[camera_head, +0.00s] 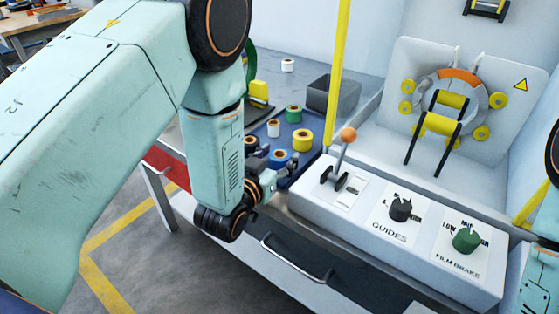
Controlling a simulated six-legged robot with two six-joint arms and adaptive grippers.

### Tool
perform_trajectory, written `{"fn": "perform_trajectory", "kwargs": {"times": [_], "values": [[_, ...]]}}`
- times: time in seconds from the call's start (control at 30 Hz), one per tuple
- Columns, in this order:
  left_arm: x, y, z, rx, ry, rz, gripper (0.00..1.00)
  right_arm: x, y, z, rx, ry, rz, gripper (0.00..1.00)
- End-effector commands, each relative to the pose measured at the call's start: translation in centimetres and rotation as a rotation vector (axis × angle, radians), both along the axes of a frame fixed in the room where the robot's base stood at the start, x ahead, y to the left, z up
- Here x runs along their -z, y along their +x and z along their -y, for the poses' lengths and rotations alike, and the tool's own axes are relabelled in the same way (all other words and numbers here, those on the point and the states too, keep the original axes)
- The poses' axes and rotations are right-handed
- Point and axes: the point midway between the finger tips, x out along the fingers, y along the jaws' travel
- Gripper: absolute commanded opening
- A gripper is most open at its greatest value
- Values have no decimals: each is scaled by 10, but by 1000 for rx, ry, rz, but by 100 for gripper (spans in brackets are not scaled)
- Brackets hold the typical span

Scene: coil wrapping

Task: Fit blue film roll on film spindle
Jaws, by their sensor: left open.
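A blue film roll (278,158) lies on the dark blue tray (314,163) on the bench. My left gripper (270,170) is open right beside the blue roll and partly in front of it. I cannot tell whether its fingers touch the roll. The wrapping machine's ring (487,92) stands at the right, with yellow rollers (441,124) in and below it. I cannot make out which part is the film spindle. My right gripper is out of view; only parts of my right arm show at the right edge.
The tray also holds a yellow roll (302,140), a green roll (293,114) and a white roll (273,128). A grey bin (333,95) stands behind. A yellow post (337,75) and a control panel (395,225) with an orange-knobbed lever (348,136) stand right of the tray.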

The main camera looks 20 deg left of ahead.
Motion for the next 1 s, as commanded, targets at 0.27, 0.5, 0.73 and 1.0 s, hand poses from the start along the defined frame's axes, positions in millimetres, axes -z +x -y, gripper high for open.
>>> {"fn": "perform_trajectory", "kwargs": {"times": [0.27,0.5,0.73,1.0], "values": [[0,1,0,0,0,0,43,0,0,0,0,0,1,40],[0,0,0,0,0,0,22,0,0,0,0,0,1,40],[0,0,0,0,0,-1,12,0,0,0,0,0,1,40],[-18,1,0,0,0,3,12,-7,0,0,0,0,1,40]]}}
